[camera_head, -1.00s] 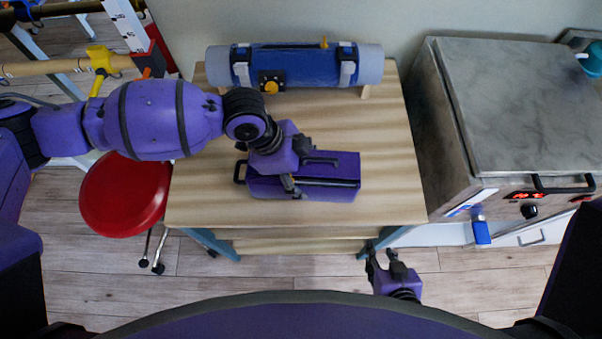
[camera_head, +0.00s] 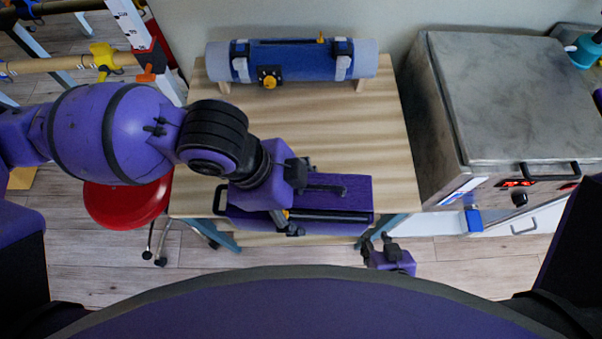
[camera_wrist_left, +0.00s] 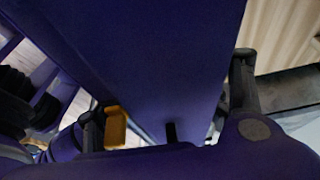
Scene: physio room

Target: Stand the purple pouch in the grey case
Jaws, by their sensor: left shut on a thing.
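The purple pouch (camera_head: 340,195) is a boxy purple block with a dark strap along its top and a dark loop at its left end. My left gripper (camera_head: 290,207) is shut on it and holds it raised over the table's front edge. In the left wrist view the pouch (camera_wrist_left: 150,60) fills the middle between the two dark fingers. An orange tab (camera_wrist_left: 116,127) shows beside one finger. My right gripper (camera_head: 380,248) is open and empty, low in front of the table.
The wooden table (camera_head: 385,130) has a bare top apart from a blue and grey roll (camera_head: 300,62) at the back. A steel cabinet (camera_head: 510,100) stands close on the right. A red stool (camera_head: 125,205) stands at the left, partly under my arm.

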